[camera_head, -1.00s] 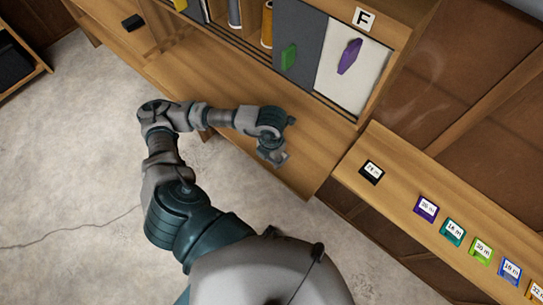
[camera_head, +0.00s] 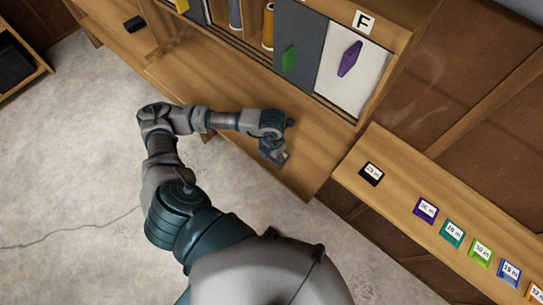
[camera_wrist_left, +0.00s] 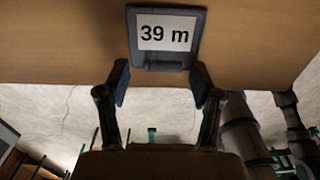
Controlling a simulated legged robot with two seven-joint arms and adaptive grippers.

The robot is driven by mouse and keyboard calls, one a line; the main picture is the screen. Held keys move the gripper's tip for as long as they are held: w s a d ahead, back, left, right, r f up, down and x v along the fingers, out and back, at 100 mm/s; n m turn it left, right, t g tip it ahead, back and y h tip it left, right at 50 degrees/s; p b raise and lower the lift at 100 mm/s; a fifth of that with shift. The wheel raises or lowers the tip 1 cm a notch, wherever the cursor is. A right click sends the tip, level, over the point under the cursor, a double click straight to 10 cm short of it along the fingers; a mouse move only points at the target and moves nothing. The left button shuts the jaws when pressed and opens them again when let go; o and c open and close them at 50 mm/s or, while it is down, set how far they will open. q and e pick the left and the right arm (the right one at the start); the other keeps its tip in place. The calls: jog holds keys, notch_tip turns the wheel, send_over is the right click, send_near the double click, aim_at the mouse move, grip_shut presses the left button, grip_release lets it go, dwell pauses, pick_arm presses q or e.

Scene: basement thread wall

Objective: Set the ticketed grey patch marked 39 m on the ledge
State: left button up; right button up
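The grey patch (camera_wrist_left: 164,57) has a white ticket reading 39 m. In the head view my left gripper (camera_head: 275,153) hangs over the front right part of the wooden desk, and only a small pale bit of the patch shows. The ledge (camera_head: 395,198) runs along the wall at right, apart from the gripper. My right gripper is out of view.
On the ledge a black patch (camera_head: 371,173) lies at the left end, then a gap, then purple (camera_head: 425,210), teal (camera_head: 452,233), green (camera_head: 481,251), blue (camera_head: 509,273) and orange (camera_head: 535,292) ones. A cabinet marked F (camera_head: 363,22) stands behind the desk (camera_head: 210,85).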

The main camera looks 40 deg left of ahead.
aim_at(272, 160)
pick_arm(q)
jog(key=shift+d, duration=0.25)
jog(key=shift+d+r, duration=0.1)
jog(key=shift+r, duration=0.25)
notch_tip(272, 160, up, 12)
jog(key=shift+f, duration=0.25)
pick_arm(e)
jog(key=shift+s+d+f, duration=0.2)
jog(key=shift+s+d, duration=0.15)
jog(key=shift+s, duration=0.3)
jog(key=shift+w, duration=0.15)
